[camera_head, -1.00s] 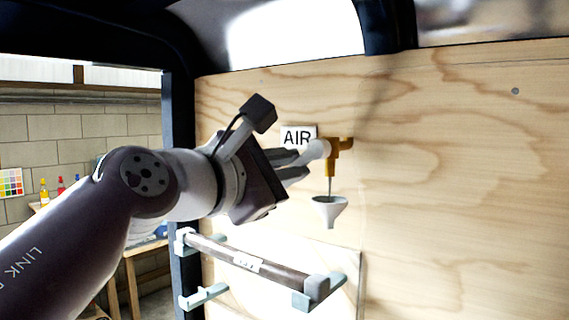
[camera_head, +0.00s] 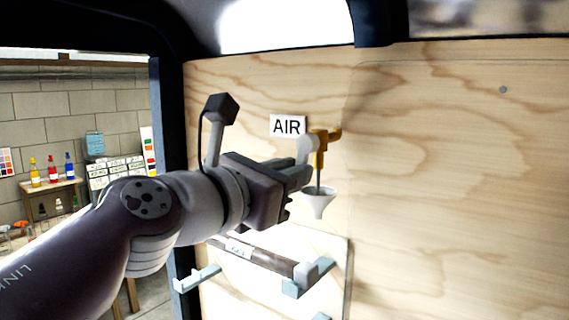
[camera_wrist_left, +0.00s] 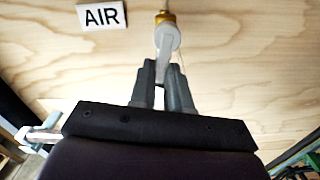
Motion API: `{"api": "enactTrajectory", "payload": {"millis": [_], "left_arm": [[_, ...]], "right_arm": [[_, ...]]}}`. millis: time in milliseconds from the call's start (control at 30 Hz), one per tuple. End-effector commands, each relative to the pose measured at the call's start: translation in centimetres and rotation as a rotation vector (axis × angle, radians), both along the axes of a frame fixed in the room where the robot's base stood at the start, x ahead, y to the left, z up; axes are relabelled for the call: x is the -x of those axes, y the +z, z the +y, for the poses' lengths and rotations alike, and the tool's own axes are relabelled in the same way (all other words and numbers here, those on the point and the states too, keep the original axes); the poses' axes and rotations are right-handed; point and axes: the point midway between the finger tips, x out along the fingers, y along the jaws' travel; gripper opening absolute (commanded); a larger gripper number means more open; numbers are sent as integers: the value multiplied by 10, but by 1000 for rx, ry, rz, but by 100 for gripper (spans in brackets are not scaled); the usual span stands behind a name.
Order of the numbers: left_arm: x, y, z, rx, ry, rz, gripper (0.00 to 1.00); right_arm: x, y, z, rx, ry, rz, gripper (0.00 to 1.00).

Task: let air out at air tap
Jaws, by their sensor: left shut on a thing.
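The air tap (camera_head: 319,158) is a brass fitting on the plywood wall, under a white AIR sign (camera_head: 288,126). It has a pale lever with a round hub (camera_head: 307,146). My left gripper (camera_head: 303,171) is at the tap, its fingers shut on the lever. The wrist view shows the lever (camera_wrist_left: 164,66) between the two grey fingers (camera_wrist_left: 163,86). A white funnel (camera_head: 319,202) is below the tap, with a thin grey line between them; I cannot tell what the line is. My right gripper is not in view.
A dark cylinder (camera_head: 268,258) lies across pale brackets (camera_head: 306,278) on the wall, below my left gripper. The wall to the right of the tap is bare. A dark door frame (camera_head: 170,150) stands at the left, with a bench of coloured bottles (camera_head: 52,170) beyond.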

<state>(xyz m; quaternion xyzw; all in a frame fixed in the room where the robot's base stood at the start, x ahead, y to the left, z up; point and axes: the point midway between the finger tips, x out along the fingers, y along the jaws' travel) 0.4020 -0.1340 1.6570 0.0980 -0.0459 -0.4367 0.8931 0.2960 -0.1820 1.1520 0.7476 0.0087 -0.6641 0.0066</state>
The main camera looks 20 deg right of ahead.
Motion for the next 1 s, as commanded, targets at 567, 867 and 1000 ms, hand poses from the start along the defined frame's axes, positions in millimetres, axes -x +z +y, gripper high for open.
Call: {"api": "enactTrajectory", "payload": {"millis": [567,867,1000], "left_arm": [[3,9,2,42,4,22,0],[2,5,1,35,3,26,43],[3,4,2,33,2,28,43]], "right_arm": [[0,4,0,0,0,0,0],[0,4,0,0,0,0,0],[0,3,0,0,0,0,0]]}}
